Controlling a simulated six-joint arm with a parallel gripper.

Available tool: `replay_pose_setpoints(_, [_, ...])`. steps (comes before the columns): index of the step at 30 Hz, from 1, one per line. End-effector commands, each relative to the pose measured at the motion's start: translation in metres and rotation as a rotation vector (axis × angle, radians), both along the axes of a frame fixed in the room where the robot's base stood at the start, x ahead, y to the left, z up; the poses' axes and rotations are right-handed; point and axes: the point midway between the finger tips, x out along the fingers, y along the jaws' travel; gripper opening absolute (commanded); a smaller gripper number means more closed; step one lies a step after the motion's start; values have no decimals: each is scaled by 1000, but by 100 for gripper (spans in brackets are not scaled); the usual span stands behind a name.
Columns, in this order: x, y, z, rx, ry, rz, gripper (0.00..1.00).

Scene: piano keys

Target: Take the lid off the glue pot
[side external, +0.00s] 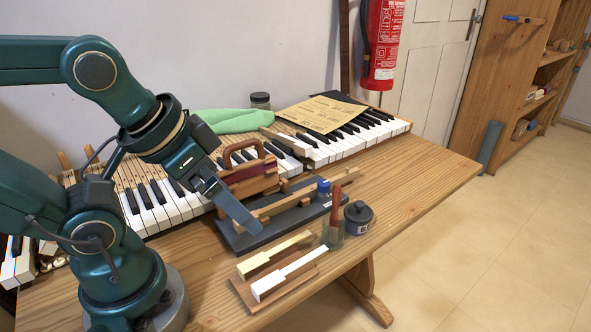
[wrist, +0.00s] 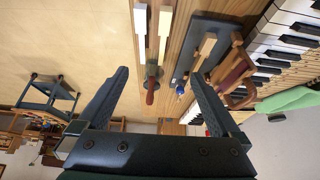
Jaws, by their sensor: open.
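The glue pot (side external: 358,220) is a small dark grey round pot near the table's front edge in the side view. Its dark lid (side external: 358,208), with a small knob, sits on top. My gripper (side external: 245,215) is open, up and to the left of the pot, apart from it. In the wrist view my gripper (wrist: 158,76) has its two fingers wide apart with nothing held between them. A dark grey shape shows between the fingers there, but I cannot tell whether it is the pot.
A glass jar with a red-handled tool (side external: 334,212) stands close left of the pot. A board with key sticks (side external: 275,272) lies in front. A dark tray with a blue-capped bottle (side external: 323,188) lies behind. Bare table (side external: 425,185) extends to the right.

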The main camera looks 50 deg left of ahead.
Motion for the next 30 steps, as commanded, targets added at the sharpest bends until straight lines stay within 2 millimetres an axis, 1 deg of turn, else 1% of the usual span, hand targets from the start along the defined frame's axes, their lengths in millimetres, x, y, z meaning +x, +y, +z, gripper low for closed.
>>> replay_pose_setpoints(14, [0,0,0,0,0,-1,100])
replay_pose_setpoints(17, [1,0,1,14,-3,-30,100])
replay_pose_setpoints(20, [14,-2,20,34,-55,-80,100])
replay_pose_setpoints(24, [44,-5,43,58,-74,-154,100])
replay_pose_setpoints(26, [59,-6,50,69,-74,-183,100])
replay_pose_setpoints(30, [96,-9,59,84,-59,-246,100])
